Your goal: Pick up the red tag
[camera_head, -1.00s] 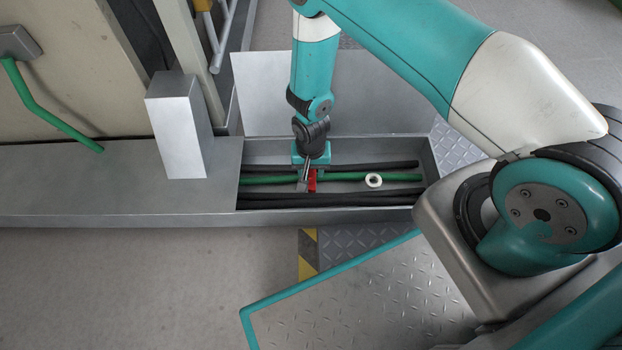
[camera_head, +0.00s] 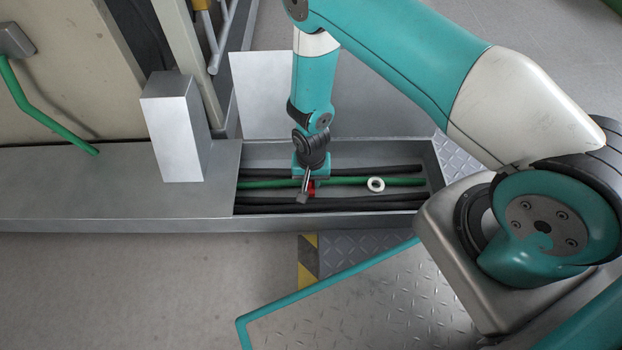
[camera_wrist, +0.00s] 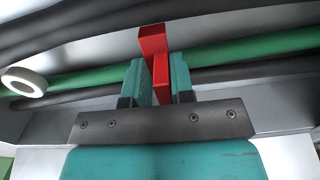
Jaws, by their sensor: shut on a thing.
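The red tag (camera_wrist: 153,40) is a small red piece that stands between the fingers in the wrist view, with its upper part sticking out past the fingertips. It also shows as a small red patch (camera_head: 312,188) in the head view, partly hidden by my gripper. My gripper (camera_wrist: 161,72) is shut on the tag, a teal finger on each side of it. In the head view my gripper (camera_head: 306,188) points down into the metal trough. The tag is close to the green cable (camera_wrist: 225,50); I cannot tell if they touch.
The open metal trough (camera_head: 330,222) holds the green cable and several black cables (camera_head: 390,197). A white ring (camera_head: 376,185) lies right of my gripper and also shows in the wrist view (camera_wrist: 24,82). A metal box (camera_head: 175,130) stands left of the trough.

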